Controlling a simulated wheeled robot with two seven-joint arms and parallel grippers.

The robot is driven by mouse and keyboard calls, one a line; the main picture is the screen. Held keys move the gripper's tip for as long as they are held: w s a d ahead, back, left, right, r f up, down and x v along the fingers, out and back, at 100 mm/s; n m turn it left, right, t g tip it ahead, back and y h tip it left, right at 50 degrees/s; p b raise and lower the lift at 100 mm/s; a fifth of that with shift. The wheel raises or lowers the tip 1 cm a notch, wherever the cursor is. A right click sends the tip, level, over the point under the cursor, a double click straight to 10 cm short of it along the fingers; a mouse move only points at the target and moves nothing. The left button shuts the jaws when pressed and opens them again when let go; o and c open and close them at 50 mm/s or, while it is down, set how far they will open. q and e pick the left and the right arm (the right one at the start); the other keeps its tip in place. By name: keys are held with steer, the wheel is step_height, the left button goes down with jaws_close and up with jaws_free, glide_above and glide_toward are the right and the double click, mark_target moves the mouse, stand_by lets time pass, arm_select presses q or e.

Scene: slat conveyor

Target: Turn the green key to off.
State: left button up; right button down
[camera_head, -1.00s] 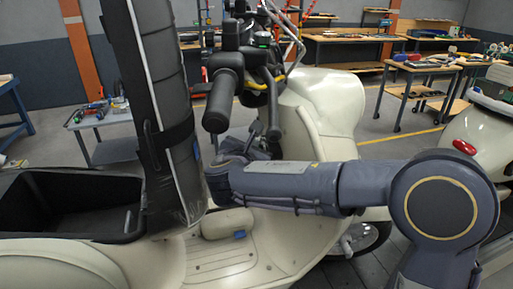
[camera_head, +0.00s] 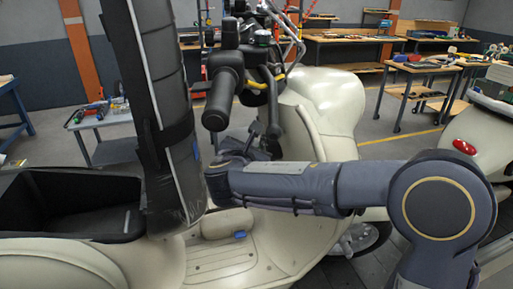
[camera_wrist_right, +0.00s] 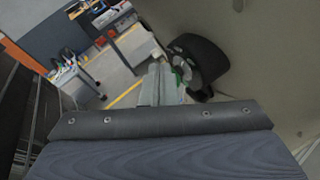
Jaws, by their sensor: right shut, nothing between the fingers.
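The green key (camera_wrist_right: 183,70) shows in the right wrist view as a small green patch at a round black housing (camera_wrist_right: 208,62) on the cream scooter body. My right gripper (camera_wrist_right: 166,82) is shut with its fingertips right beside the key, partly covering it. Whether they touch is hard to tell. In the head view, my right gripper (camera_head: 259,146) is below the handlebar (camera_head: 226,90), at the inner side of the scooter's front shield (camera_head: 308,115). The key is hidden there. My left gripper is not in view.
A tall black padded backrest or seat (camera_head: 150,100) stands left of the gripper, beside an open black compartment (camera_head: 70,205). A dark green spot (camera_head: 263,38) shows on the handlebar. Workbenches (camera_head: 345,35) stand behind. Another cream scooter (camera_head: 470,145) is at the right.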

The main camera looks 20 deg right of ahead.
steer(key=shift+f, duration=0.5)
steer(key=shift+a, duration=0.1)
steer(key=r+v, duration=0.1)
steer(key=v, duration=0.7)
steer(key=shift+r+p, duration=0.3)
steer(key=shift+p, duration=0.1)
stand_by(0.4)
